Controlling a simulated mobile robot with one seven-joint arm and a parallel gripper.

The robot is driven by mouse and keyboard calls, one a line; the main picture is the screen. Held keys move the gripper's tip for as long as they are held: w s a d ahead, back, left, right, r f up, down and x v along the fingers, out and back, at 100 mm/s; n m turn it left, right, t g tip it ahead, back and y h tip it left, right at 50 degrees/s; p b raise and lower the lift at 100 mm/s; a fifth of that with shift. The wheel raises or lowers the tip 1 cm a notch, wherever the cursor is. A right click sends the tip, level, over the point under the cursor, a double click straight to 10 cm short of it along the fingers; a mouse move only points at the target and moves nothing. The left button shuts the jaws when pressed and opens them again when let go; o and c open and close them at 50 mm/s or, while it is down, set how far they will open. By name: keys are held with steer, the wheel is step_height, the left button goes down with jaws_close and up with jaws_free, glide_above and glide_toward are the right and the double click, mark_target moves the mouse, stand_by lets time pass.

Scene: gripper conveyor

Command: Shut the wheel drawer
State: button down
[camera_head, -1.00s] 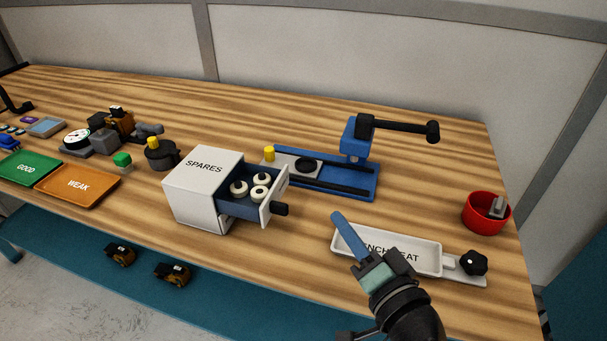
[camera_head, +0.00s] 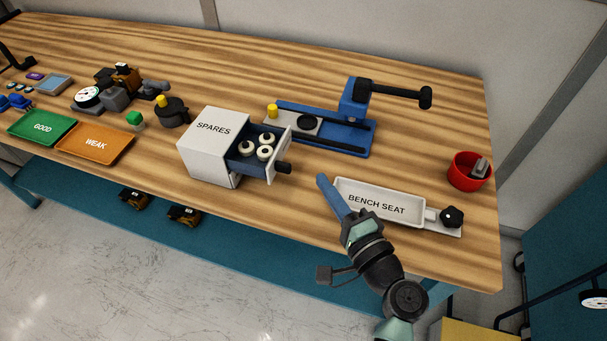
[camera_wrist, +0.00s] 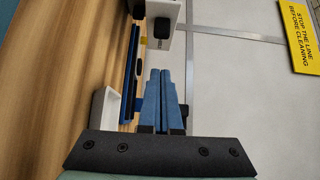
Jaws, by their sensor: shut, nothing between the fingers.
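The wheel drawer (camera_head: 275,161) stands partly pulled out of the white SPARES box (camera_head: 211,160), toward the right. White wheels (camera_head: 265,153) lie inside it, and a black handle (camera_head: 284,168) sticks out of its front. My gripper (camera_head: 321,179) is shut and empty, its blue fingers to the right of the handle with a gap between them. In the wrist view the closed blue fingers (camera_wrist: 160,75) point up the picture toward a white face with a dark handle (camera_wrist: 162,28).
The white BENCH SEAT tray (camera_head: 405,213) lies just right of my fingers. A blue press (camera_head: 340,139) stands behind the drawer. A red bowl (camera_head: 468,176) is at the right. Orange (camera_head: 118,150) and green (camera_head: 62,130) trays lie left.

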mark_target(258, 171)
steer(key=shift+w+a+p, duration=0.15)
steer(key=shift+w+a, duration=0.2)
steer(key=shift+a, duration=0.35)
steer(key=shift+w+a+p, duration=0.15)
steer(key=shift+w+a, duration=0.2)
steer(key=shift+a, duration=0.35)
steer(key=shift+w+a+p, duration=0.15)
steer(key=shift+w+a, duration=0.2)
steer(key=shift+a, duration=0.35)
steer(key=w+a, duration=0.1)
steer(key=a, duration=0.2)
steer(key=a+b, duration=0.1)
steer(key=a, duration=0.1)
steer(key=w+a, duration=0.1)
steer(key=a, duration=0.2)
steer(key=shift+w+a, duration=0.3)
steer(key=shift+w, duration=0.05)
steer(key=shift+a+r, duration=0.1)
steer(key=shift+a, duration=0.05)
